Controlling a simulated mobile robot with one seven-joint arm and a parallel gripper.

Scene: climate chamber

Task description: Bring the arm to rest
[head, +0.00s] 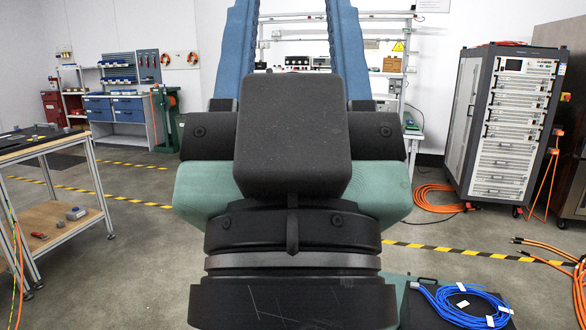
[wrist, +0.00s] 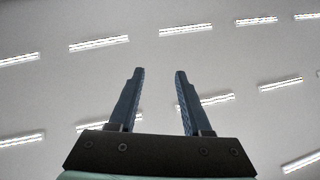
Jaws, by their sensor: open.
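My gripper (wrist: 159,74) shows in the wrist view with its two fingers apart and nothing between them. Behind the fingers there is only the ceiling with several strip lights, so the gripper points upward. In the head view my own arm fills the middle of the picture, close to the camera. The two blue fingers (head: 293,12) rise at the top of the head view, and their tips are cut off by the frame edge.
A workbench (head: 60,143) stands at the left. A tall instrument rack (head: 505,125) stands at the right, with orange cables (head: 440,199) on the floor beside it. A blue cable coil (head: 462,304) lies at the lower right. Open floor (head: 130,240) shows at left.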

